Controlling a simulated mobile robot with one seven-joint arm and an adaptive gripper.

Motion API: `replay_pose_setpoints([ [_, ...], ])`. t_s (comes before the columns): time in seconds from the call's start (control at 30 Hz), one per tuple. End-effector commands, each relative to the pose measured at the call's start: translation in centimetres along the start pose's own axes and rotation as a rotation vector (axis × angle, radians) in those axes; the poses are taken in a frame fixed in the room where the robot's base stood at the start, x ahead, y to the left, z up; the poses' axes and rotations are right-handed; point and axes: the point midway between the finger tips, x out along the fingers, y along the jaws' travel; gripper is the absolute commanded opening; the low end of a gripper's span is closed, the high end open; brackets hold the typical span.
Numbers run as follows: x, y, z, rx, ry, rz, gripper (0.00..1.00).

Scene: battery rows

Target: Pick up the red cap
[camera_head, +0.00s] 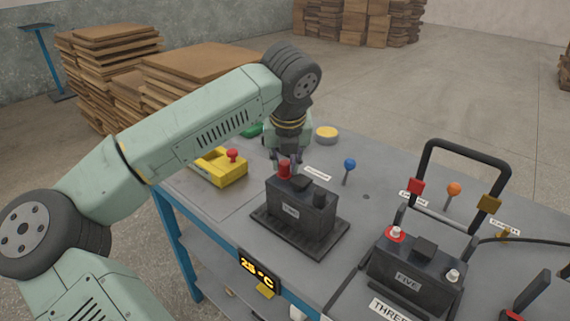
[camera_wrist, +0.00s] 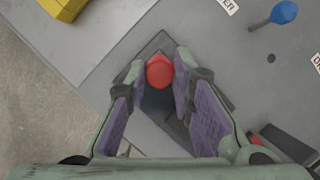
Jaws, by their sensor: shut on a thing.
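The red cap (camera_head: 285,170) is at the left end of the top of a dark battery (camera_head: 300,212). In the wrist view the red cap (camera_wrist: 160,71) sits between my two fingertips, with the dark battery below it. My gripper (camera_head: 284,161) points down over this battery and is shut on the red cap; it fills the lower part of the wrist view (camera_wrist: 160,73). I cannot tell whether the cap still touches the battery post. The battery stands upright on a dark base plate (camera_head: 262,222).
A second battery (camera_head: 415,277) marked FIVE, with a red ring, stands to the right near a black handle frame (camera_head: 470,152). A blue knob (camera_head: 350,164), an orange knob (camera_head: 454,188) and a yellow box with a red button (camera_head: 218,168) share the grey table (camera_head: 365,212).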

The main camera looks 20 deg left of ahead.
Motion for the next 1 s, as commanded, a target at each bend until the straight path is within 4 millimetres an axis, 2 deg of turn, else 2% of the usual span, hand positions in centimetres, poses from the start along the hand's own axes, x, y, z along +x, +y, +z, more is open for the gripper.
replay_pose_setpoints([
  [0.23, -0.9, 0.0, 0.4, -0.001, -0.002, 0.001, 0.07],
  [0.43, -3.3, 0.1, 1.2, -0.001, -0.003, 0.002, 0.07],
  [0.57, -4.2, 1.5, -1.4, -0.002, -0.002, 0.004, 0.07],
  [0.8, -7.1, 4.1, -6.7, -0.004, -0.002, 0.003, 0.07],
  [1.0, -9.1, 5.7, -9.9, -0.003, -0.002, 0.003, 0.07],
])
